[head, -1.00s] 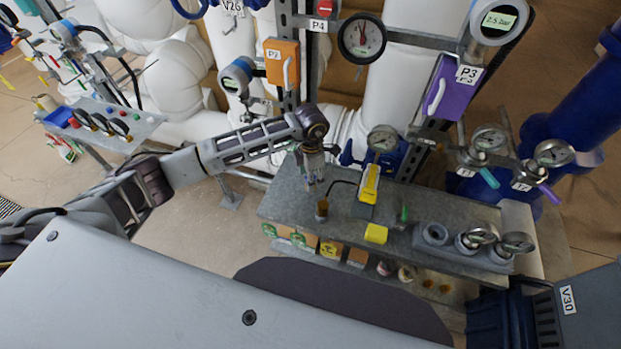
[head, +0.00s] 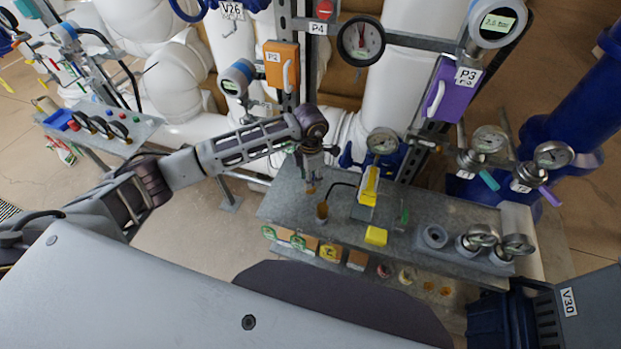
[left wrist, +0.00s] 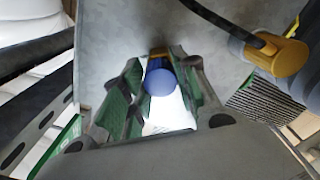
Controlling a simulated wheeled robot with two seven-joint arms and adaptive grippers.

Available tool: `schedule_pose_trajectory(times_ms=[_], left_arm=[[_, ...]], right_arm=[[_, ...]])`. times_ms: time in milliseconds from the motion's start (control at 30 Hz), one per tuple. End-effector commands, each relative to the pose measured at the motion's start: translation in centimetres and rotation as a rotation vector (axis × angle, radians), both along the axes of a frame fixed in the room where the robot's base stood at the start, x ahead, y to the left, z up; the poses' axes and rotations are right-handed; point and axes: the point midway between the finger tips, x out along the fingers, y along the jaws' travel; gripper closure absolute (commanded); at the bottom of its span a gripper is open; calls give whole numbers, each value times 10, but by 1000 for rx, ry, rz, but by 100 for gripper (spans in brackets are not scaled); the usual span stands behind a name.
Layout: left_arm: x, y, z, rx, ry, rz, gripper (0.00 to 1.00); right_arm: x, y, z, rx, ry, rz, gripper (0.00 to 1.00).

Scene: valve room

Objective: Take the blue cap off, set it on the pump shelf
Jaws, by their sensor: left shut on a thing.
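My left gripper (head: 312,176) is over the left end of the grey metal shelf (head: 285,208), pointing down. It is shut on a small piece with a round blue end, which I take for the blue cap (left wrist: 160,82), between green-lined fingers in the left wrist view. A yellow-brown part shows just beyond the blue end there, and below the fingertips in the head view. A brass-brown upright stub (head: 322,211) stands on the shelf close by, apart from the fingers. Whether the held piece touches the shelf cannot be told. My right gripper is not in view.
A yellow handheld device (head: 369,187) with a black cable and a yellow block (head: 376,235) are right of the gripper. Gauges (head: 482,236) and a grey ring (head: 433,236) take the shelf's right end. Boxes (head: 304,243) show below its front edge. Pipes rise behind.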

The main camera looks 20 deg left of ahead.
Motion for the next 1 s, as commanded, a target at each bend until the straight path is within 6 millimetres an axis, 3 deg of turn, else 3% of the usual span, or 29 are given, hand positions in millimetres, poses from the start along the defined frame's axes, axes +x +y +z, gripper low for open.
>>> schedule_pose_trajectory(times_ms=[600,1000], left_arm=[[1,0,78,1,-2,0,83],[0,0,93,1,1,0,83]], right_arm=[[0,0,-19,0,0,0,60],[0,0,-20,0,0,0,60]])
